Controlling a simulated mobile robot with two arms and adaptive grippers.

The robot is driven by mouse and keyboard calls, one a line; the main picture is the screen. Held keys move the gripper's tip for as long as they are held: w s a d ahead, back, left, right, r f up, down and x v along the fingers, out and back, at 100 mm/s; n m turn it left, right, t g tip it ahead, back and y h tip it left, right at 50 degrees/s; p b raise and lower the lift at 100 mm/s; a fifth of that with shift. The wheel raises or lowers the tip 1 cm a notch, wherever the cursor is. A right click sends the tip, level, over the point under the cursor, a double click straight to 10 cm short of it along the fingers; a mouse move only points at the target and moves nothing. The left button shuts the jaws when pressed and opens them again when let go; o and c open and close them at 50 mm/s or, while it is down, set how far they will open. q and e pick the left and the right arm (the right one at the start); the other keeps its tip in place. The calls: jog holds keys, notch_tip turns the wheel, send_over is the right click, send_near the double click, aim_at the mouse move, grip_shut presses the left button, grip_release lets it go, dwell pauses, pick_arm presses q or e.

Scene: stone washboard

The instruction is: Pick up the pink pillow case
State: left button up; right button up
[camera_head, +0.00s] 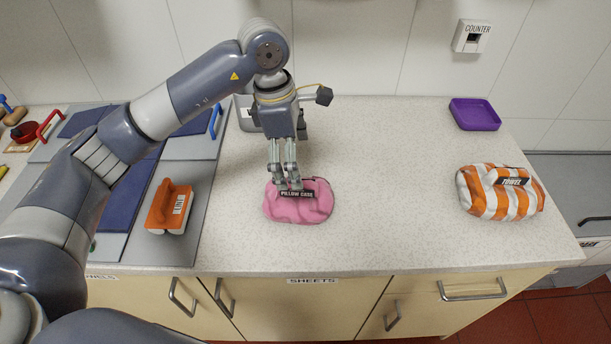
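The pink pillow case (312,209) is a folded bundle lying on the speckled counter in the middle of the head view. It has a black strip lettered "PILLOW CASE" on top. My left gripper (286,186) points down over its upper part, with both fingertips at or just behind the strip. The fingers look close together with a narrow gap. Whether they hold the strip or cloth cannot be told, as the tips' contact is hidden. My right gripper is not in view.
An orange-and-white striped towel (478,194) and a purple tray (475,114) lie on the right. An orange-handled brush-like item (169,207) sits on the left beside a blue-grey panel. A grey container (243,113) stands behind my gripper. The counter between pillow case and towel is clear.

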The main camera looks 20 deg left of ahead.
aim_at(298, 191)
pick_arm(q)
jog(key=shift+w+f, duration=0.2)
jog(key=shift+f, duration=0.35)
jog(key=f, duration=0.1)
jog(key=f+p, duration=0.1)
jog(key=f, duration=0.1)
jog(key=shift+s+d+f, duration=0.25)
jog(key=shift+s+f, duration=0.15)
jog(key=shift+w+f+p, duration=0.1)
jog(key=shift+f+p, duration=0.2)
jog(key=shift+p, duration=0.15)
notch_tip(298, 191, down, 4)
jog(key=shift+w+d+f+p, duration=0.1)
jog(key=shift+p, duration=0.95)
jog(key=shift+f, duration=0.25)
jog(key=shift+w+f, duration=0.1)
jog(key=c, duration=0.8)
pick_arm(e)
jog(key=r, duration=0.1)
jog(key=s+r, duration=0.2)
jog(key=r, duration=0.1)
